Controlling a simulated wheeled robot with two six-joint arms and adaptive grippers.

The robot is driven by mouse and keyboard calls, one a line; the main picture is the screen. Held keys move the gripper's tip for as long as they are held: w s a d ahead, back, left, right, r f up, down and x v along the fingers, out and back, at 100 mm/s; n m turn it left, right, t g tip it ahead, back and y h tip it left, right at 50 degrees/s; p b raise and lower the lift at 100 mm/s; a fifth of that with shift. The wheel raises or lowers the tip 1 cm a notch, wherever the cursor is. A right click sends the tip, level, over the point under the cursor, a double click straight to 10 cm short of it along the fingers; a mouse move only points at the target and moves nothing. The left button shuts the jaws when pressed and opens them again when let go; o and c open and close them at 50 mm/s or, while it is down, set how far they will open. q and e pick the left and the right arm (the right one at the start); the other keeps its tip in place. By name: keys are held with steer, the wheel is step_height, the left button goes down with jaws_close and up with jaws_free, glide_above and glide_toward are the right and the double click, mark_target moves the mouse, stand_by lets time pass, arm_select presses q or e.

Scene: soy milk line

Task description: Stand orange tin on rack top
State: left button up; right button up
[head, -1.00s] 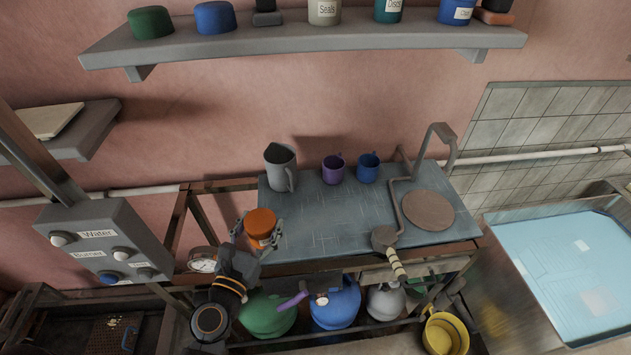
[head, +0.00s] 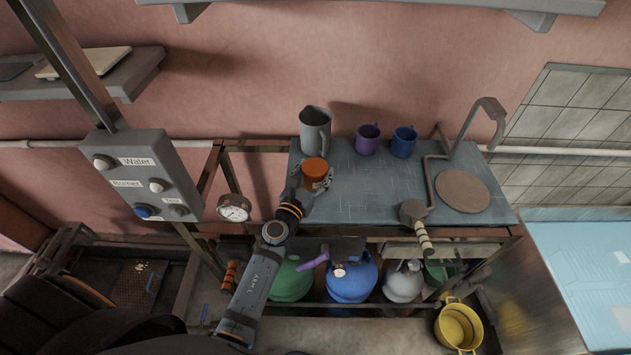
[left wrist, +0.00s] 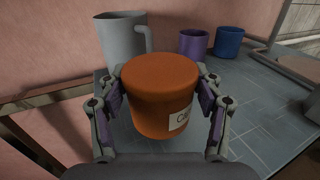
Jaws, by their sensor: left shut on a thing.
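The orange tin (head: 315,169) is upright between the fingers of my left gripper (head: 313,182), near the left end of the grey rack top (head: 372,194). In the left wrist view the tin (left wrist: 160,92) fills the middle, with a white label partly showing. My left gripper (left wrist: 160,118) is shut on it, one finger on each side. The tin is over or at the rack top's left edge; I cannot tell whether its base touches the surface. My right gripper is not in view.
A grey jug (head: 315,128), a purple mug (head: 367,139) and a blue mug (head: 403,141) stand along the back of the rack top. A tap with a round plate (head: 461,191) takes up its right end. The middle is clear. Gas bottles (head: 351,280) stand below.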

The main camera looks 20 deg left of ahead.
arm_select(q)
steer(key=f+b, duration=0.3)
steer(key=shift+w+f, duration=0.3)
steer(key=shift+f, duration=0.3)
steer(key=shift+r, duration=0.2)
steer(key=shift+f, duration=0.2)
steer(key=o, duration=1.3)
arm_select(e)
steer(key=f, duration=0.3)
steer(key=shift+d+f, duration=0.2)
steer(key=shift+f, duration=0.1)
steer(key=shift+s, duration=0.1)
